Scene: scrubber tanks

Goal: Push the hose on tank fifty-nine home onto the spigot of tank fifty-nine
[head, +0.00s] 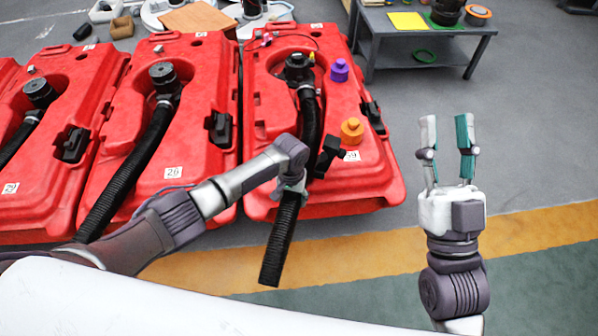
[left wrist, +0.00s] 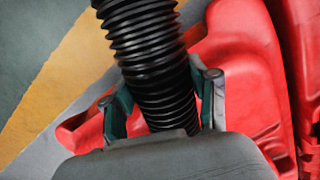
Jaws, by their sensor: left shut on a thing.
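Tank fifty-nine (head: 262,125) is the rightmost red tank, with a partly covered label ending in 9 (head: 351,156). Its black spigot fitting (head: 298,67) stands in the recess at the back. The black corrugated hose (head: 309,115) runs from that fitting down over the tank's front, its free end hanging over the floor. I cannot tell how far the hose sits on the spigot. My left gripper (head: 291,188) is shut around the hose at the tank's front edge; the hose (left wrist: 150,50) also shows between its fingers in the left wrist view. My right gripper (head: 448,143) is open and empty.
A purple cap (head: 339,70) and an orange cap (head: 352,130) sit on tank fifty-nine. Tank 26 (head: 205,85) with its own hose (head: 125,175) stands to the left. A grey table (head: 385,45) stands behind right. Floor right of the tank is clear.

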